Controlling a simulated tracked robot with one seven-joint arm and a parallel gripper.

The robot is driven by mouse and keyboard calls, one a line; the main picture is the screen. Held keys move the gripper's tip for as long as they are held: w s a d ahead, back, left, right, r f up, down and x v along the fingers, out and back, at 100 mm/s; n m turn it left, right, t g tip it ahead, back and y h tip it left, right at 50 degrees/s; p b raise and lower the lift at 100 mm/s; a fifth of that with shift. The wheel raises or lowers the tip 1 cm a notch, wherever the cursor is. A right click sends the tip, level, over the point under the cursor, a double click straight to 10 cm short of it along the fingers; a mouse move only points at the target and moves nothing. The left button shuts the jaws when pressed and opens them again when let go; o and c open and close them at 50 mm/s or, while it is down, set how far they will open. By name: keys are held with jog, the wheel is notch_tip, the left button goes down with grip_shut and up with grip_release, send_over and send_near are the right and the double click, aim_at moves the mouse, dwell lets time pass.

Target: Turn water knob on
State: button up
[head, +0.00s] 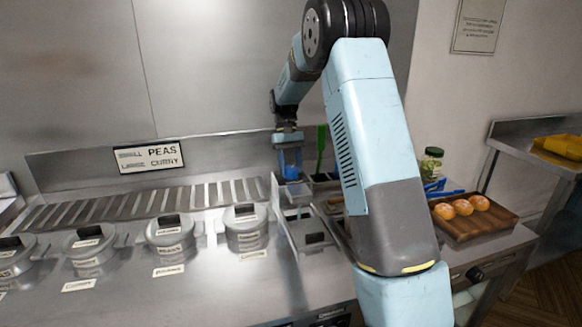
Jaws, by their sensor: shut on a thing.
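My gripper (289,161) points down over the small wells right of the slatted strip. It is shut on a bright blue thing (291,172), which shows between and below the fingers. I cannot tell what the blue thing is; its lower end is in or just above a well. I cannot make out a water knob or a tap. My own arm hides part of the counter and wall on the right.
Several lidded round pots, including one (246,228), stand along the steel counter. A green utensil (321,146) stands close right of my gripper. A jar (431,165) and a wooden tray (476,237) with orange round items stand right of my arm.

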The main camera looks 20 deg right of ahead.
jog(key=shift+w, duration=0.1)
jog(key=o, duration=1.1)
jog(key=shift+c, duration=0.2)
jog(key=v, duration=1.3)
jog(key=shift+r, duration=0.3)
jog(key=shift+w, duration=0.1)
